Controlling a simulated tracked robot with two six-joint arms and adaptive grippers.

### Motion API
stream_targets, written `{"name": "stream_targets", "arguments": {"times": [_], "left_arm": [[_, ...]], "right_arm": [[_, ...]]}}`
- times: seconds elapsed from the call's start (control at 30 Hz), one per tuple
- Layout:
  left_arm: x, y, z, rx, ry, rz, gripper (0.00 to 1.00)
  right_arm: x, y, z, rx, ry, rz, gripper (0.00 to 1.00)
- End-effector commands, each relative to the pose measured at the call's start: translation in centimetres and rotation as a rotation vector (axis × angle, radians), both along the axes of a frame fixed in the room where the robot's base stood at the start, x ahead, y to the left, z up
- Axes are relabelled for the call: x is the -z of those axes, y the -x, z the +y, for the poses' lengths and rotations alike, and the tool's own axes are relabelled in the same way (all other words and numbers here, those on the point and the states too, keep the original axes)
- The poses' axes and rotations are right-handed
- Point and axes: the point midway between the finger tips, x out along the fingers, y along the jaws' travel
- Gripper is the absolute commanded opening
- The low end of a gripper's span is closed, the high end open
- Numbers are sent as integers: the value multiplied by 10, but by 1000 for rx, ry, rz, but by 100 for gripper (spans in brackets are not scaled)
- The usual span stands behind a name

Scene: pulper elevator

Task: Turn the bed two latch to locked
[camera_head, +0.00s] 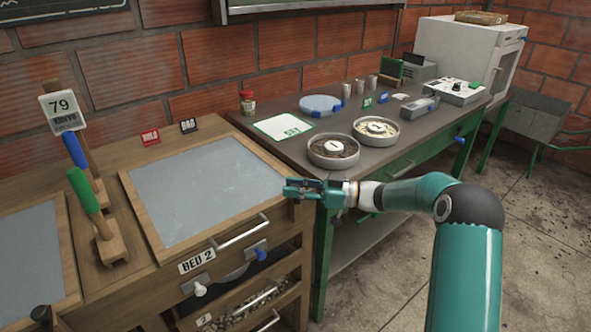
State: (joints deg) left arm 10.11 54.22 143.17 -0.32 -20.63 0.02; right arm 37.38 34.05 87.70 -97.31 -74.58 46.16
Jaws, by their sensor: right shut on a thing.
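The bed two unit shows its grey screen bed (205,185) in a wooden frame, with a "BED 2" label (197,260) on its front. Below the label is a small plate with a white knob (200,290). To its right is a plate with a blue knob (261,254); I cannot tell which of these is the latch or how it is set. My right gripper (290,188) is at the bed's front right corner, above and right of the blue knob. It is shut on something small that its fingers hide. My left gripper is out of view.
A metal bar handle (243,233) crosses the bed's front, with drawers below. A green-legged table (425,140) at right bears two round dishes (333,150). Green-handled (85,192) and blue-handled tools stand at left. The floor at right is open.

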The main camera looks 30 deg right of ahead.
Motion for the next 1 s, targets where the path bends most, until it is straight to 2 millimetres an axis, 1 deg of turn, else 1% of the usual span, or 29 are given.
{"name": "stream_targets", "arguments": {"times": [0.03, 0.2, 0.4, 0.6, 1.0], "left_arm": [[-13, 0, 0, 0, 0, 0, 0], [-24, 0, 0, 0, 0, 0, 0], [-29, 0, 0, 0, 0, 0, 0], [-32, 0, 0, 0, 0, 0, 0], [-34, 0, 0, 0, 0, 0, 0]], "right_arm": [[-6, -1, -2, -42, 0, -3, 0], [-3, -1, -1, -190, 0, -4, 0], [-1, -1, -1, -318, 2, -5, 0], [-1, -1, 0, -406, 1, -7, 0], [-2, -1, 0, -485, 0, -9, 0]]}}
